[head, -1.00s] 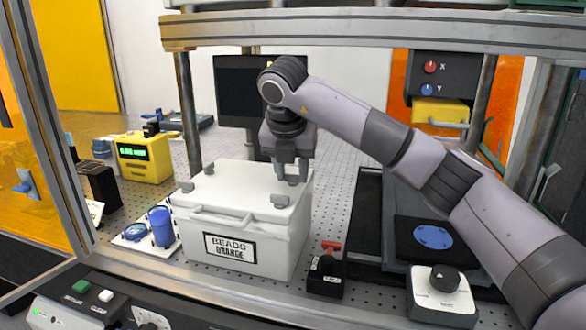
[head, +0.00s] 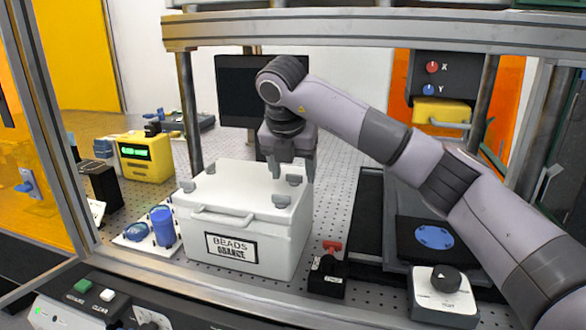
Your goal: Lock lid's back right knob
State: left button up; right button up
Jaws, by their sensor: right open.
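The white box labelled "BEADS ORANGE" (head: 267,240) stands on the perforated table with its white lid (head: 238,183) on. The lid has grey knobs near its corners. The back right knob (head: 293,180) shows just below my right gripper (head: 291,172). That gripper points down over the lid's back right corner, its fingers open on either side of the knob. I cannot tell whether a finger touches the knob. The front right knob (head: 281,201), front left knob (head: 189,186) and back left knob (head: 210,168) are clear. My left gripper is not in view.
Blue containers (head: 162,227) stand left of the box. A black block with a red lever (head: 328,272) is at its front right. A metal frame beam (head: 380,30) crosses above. A yellow meter (head: 143,157) stands behind left.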

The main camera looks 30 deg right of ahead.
aim_at(290, 193)
jog(key=v, duration=0.5)
jog(key=shift+r, duration=0.3)
jog(key=shift+v, duration=0.85)
jog(key=shift+a+f, duration=0.1)
jog(key=shift+f, duration=0.05)
